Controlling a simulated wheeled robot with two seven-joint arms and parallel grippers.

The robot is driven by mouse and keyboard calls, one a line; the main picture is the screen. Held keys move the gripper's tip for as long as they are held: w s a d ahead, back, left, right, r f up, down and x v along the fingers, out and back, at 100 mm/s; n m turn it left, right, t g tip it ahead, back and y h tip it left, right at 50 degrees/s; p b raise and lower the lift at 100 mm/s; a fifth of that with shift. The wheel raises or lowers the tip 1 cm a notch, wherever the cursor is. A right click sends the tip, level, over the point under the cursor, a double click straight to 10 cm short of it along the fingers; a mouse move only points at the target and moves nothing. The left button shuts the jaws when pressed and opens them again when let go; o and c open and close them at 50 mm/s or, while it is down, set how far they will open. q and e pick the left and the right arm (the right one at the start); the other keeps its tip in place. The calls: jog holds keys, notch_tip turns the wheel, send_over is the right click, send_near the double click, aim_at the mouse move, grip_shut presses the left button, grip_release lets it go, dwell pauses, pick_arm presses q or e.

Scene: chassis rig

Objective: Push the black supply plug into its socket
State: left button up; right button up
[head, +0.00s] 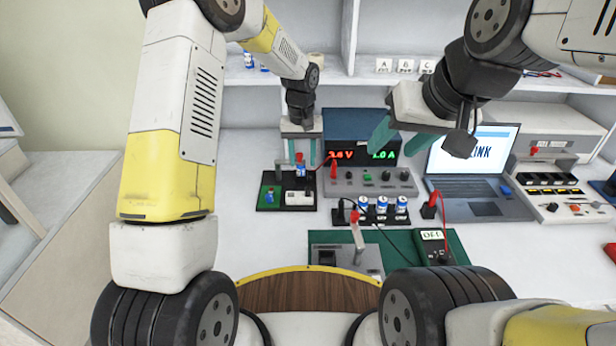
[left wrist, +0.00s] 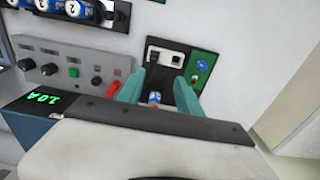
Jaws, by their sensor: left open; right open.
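The bench power supply (head: 360,178), with red and green lit digits, stands at the back middle. A red plug (head: 333,168) is at its front left; it also shows in the left wrist view (left wrist: 97,83). A small dark shape (left wrist: 122,85) beside it may be the black plug or its socket; I cannot tell which. My left gripper (head: 303,158) is open above a small black-and-green board (head: 270,203), left of the supply. A blue-and-white cylinder (left wrist: 155,97) shows between its fingers. My right gripper (head: 398,143) is open and empty in front of the supply's display.
A holder with blue-and-white cells (head: 382,220) stands in front of the supply. A meter (head: 432,238) and a grey fixture (head: 345,262) are on a green mat (head: 460,247). A laptop (head: 472,211) stands to the right. Thin leads cross the table. White table is clear at front left.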

aim_at(308, 188)
pick_arm(q)
jog(key=f, duration=0.2)
jog(key=d+f, duration=0.1)
jog(key=shift+w+f, duration=0.35)
jog(key=f, duration=0.7)
jog(key=shift+s+d+f, duration=0.15)
jog(key=shift+s+d, duration=0.15)
jog(key=shift+d, duration=0.05)
grip_shut()
